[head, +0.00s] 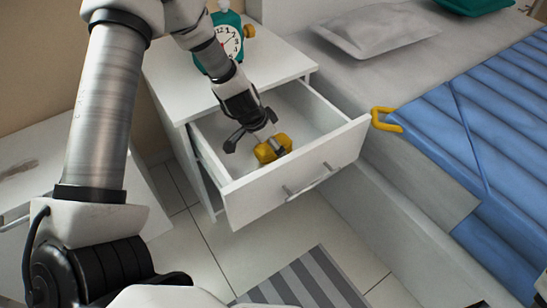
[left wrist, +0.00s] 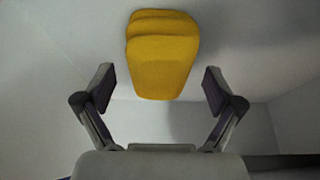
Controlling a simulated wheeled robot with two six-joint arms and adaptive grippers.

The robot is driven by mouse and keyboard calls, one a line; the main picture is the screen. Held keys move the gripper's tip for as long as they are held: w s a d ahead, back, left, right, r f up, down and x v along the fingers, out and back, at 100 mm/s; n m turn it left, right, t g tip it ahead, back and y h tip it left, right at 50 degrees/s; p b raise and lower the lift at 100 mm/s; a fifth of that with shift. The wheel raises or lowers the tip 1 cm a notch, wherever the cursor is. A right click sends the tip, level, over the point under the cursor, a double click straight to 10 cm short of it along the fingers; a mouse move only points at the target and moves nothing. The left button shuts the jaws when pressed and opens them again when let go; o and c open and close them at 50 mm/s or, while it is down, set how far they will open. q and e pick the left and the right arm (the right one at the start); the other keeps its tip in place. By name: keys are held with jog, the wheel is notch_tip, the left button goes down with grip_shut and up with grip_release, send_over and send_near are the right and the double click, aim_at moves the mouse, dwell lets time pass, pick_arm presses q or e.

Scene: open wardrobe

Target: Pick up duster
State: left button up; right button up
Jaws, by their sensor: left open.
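A yellow object (head: 270,151), which looks like the duster, is inside the open drawer (head: 297,180). In the left wrist view the yellow duster (left wrist: 163,58) is a rounded block with a layered top end. My left gripper (head: 256,142) reaches down into the drawer, right by the duster. Its two fingers are spread apart, and in the wrist view the duster appears between and beyond the fingertips. I cannot tell whether a finger touches it. My right gripper is not in view.
The drawer belongs to a white nightstand (head: 176,85) with a teal clock (head: 232,45) on top. A bed with a blue quilt (head: 440,120) stands at the right, close to the drawer front. A yellow hook-shaped item (head: 384,124) is at the bed's edge. A striped rug (head: 305,283) lies on the floor.

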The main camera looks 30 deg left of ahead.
pick_arm(q)
jog(key=shift+x, duration=0.95)
jog(key=shift+r, duration=0.25)
jog(key=shift+s, duration=0.1)
jog(key=shift+c, duration=0.6)
jog(key=c, duration=1.1)
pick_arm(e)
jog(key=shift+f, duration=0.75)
pick_arm(q)
notch_tip(320, 180, up, 10)
jog(key=p, duration=1)
jog(key=shift+r, duration=0.15)
jog(key=shift+f, duration=0.2)
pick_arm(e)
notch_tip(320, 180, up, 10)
